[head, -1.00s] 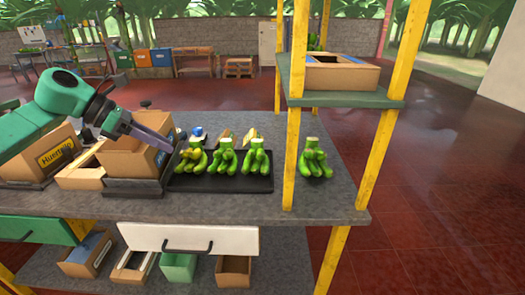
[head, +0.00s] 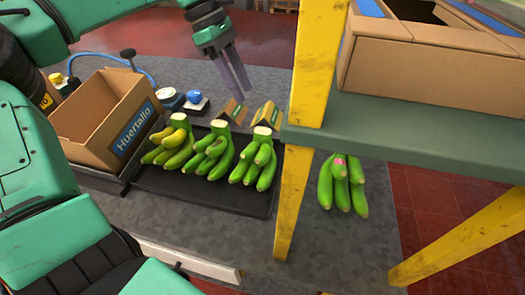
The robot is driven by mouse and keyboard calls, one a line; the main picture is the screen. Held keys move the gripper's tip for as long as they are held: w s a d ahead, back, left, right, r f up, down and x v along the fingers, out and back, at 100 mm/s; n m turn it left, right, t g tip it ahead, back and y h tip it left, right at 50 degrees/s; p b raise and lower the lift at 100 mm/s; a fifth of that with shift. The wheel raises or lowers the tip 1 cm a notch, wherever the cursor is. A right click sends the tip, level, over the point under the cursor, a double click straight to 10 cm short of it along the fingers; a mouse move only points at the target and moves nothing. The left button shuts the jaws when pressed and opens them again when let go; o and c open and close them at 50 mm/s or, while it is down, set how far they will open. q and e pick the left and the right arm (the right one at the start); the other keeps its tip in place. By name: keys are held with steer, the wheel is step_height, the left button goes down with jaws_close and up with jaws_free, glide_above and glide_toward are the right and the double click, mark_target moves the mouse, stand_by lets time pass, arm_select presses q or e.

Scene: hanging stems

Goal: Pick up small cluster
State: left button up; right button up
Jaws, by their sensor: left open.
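Three banana clusters sit on a black tray (head: 205,196): a left one with some yellow (head: 172,152), a green middle one (head: 216,160) and a green right one (head: 257,167). A fourth green cluster (head: 343,192), with a pink mark, lies on the grey table right of a yellow post. I cannot tell which one the task calls small. My left gripper (head: 241,90) is open and empty, its fingers pointing down above and behind the middle and right clusters, apart from them. My right gripper is not in view.
A yellow post (head: 294,200) and a green-grey shelf (head: 420,135) with a cardboard box (head: 425,60) stand close on the right. The Huertalio box (head: 95,130) is left of the tray. Small cardboard pieces (head: 266,115) lie behind the clusters. The front tabletop is clear.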

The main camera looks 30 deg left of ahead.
mark_target(263, 131)
arm_select(q)
steer(key=p+x, duration=0.1)
steer(key=x, duration=1)
steer(key=shift+d+p, duration=0.15)
steer(key=shift+p, duration=0.15)
steer(key=shift+f, duration=0.15)
steer(key=c, duration=0.7)
steer(key=shift+w, duration=0.1)
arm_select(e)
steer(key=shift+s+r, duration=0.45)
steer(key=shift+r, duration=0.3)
